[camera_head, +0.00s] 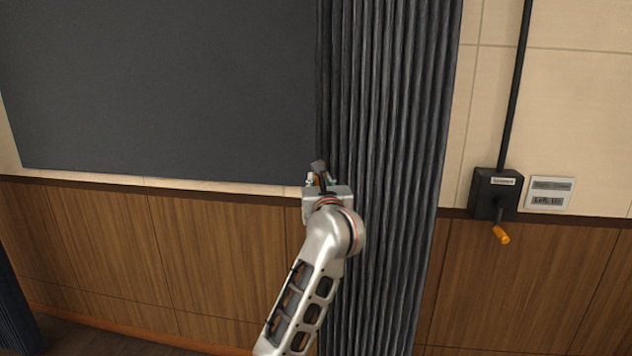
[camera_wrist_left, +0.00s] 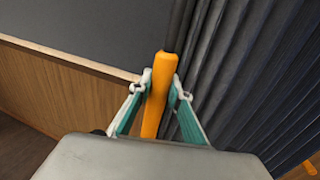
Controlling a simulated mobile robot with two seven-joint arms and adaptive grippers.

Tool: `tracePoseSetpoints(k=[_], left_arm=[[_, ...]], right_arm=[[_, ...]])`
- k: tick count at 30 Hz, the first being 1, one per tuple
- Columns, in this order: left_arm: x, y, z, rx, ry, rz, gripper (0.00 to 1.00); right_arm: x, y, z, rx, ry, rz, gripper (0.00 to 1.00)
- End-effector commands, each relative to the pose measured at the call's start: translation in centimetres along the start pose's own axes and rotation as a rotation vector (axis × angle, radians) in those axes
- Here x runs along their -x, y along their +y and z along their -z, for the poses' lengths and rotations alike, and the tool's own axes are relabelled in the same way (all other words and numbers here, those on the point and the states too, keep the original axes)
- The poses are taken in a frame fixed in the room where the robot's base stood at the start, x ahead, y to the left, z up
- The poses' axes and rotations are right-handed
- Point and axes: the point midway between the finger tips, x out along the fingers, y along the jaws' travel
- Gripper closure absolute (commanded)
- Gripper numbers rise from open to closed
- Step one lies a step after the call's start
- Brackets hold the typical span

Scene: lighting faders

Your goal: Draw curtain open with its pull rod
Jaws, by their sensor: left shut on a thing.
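The dark grey pleated curtain (camera_head: 395,150) hangs bunched right of centre in the head view. It fills the right side of the left wrist view (camera_wrist_left: 245,75). My left gripper (camera_head: 320,178) is at the curtain's left edge. In the left wrist view my left gripper (camera_wrist_left: 160,90) is shut on the orange pull rod (camera_wrist_left: 158,100), which stands nearly upright between the fingers. In the head view the rod is mostly hidden by the gripper. My right gripper is in neither view.
A dark panel (camera_head: 160,85) covers the wall left of the curtain, above wood panelling (camera_head: 150,240). Right of the curtain is a black wall box (camera_head: 492,194) with an orange-handled crank (camera_head: 501,234) and a small sign (camera_head: 550,193). Another dark curtain edge (camera_head: 14,305) shows at lower left.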

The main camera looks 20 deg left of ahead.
Motion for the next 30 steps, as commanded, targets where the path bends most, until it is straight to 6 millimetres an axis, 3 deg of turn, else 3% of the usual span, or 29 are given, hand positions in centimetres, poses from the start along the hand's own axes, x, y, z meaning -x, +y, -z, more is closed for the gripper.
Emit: tracePoseSetpoints(k=[16,17,19,30], left_arm=[[0.08,-0.30,0.11,0.000,0.002,0.001,1.00],[0.08,-0.30,0.10,0.000,0.002,0.001,0.79],[0.08,-0.29,0.10,0.000,0.002,0.001,0.64],[0.31,-0.26,0.05,0.000,0.000,0.000,0.64]], right_arm=[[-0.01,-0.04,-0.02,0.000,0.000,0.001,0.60],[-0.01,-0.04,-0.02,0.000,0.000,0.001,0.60],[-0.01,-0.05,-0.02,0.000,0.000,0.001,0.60],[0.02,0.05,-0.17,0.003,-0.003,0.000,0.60]])
